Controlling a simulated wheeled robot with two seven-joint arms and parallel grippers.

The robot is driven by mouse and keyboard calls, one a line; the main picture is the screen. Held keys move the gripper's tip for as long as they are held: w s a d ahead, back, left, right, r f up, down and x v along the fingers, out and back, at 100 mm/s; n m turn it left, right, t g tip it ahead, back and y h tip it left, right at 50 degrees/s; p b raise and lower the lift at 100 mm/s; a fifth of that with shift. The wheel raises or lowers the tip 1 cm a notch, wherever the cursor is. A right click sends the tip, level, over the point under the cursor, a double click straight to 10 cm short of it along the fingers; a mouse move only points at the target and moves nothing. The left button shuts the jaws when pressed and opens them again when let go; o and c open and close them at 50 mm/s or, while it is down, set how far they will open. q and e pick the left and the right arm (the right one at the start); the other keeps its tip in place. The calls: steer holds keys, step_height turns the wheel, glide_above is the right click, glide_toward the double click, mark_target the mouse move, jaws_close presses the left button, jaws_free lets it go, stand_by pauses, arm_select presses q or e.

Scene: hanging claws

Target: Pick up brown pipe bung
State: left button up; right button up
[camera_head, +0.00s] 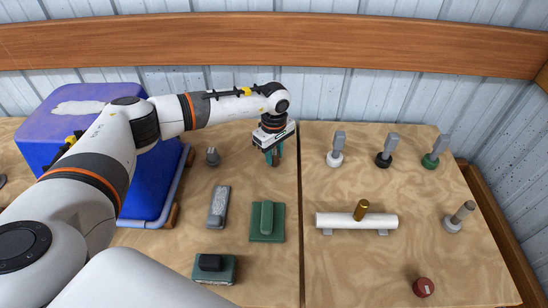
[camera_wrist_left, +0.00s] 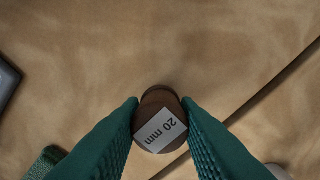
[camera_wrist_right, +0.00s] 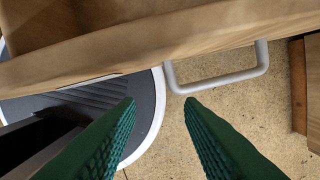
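The brown pipe bung (camera_wrist_left: 160,97) shows in the left wrist view, with a white "20 mm" label on its near end. My left gripper (camera_head: 274,155) is low over the back middle of the table. In the left wrist view its green fingers (camera_wrist_left: 160,104) press against both sides of the bung. I cannot tell whether the bung still touches the table. In the head view the gripper mostly hides the bung. My right gripper (camera_wrist_right: 160,102) is open and empty, below the table edge.
A blue crate (camera_head: 150,190) stands at the left. Bungs with grey handles, white (camera_head: 335,158), black (camera_head: 384,159) and green (camera_head: 431,160), stand at the back right. A white pipe (camera_head: 340,221) with a gold piece (camera_head: 361,210) lies in front. A red cap (camera_head: 424,287) is near the front.

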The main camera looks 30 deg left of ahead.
arm_select(q)
steer(key=shift+c, duration=1.3)
